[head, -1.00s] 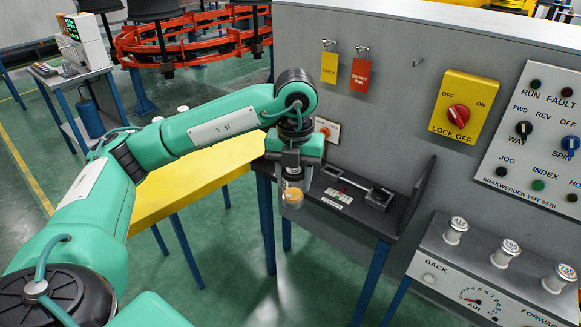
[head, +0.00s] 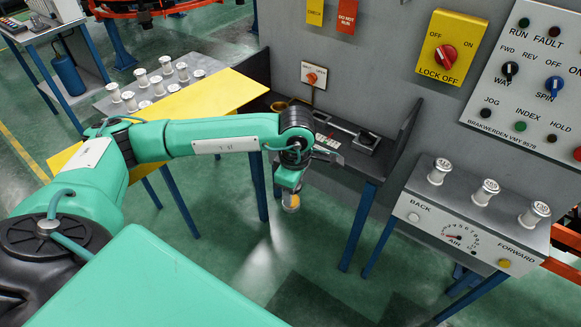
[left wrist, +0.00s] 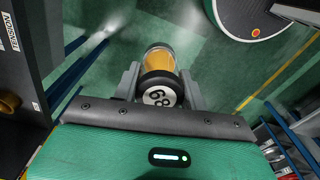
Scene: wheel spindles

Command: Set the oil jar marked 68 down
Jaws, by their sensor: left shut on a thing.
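My left gripper (head: 290,183) is shut on the oil jar marked 68 (head: 291,202), with the jar hanging in the air below it. In the left wrist view the jar (left wrist: 160,72) shows amber oil, a dark cap and a white disc with 68 on it, upside down in the picture. The two fingers of the gripper (left wrist: 160,88) press on its sides. In the head view only green floor shows behind the jar, beside the dark bench (head: 335,163). My right gripper is not in view.
A yellow table (head: 215,100) stands left of the dark bench, with a grey surface holding several white-topped cylinders (head: 167,65) beyond it. The bench carries a metal fixture (head: 366,142). A grey console (head: 455,235) with three white-topped cylinders stands at right, below the control panel.

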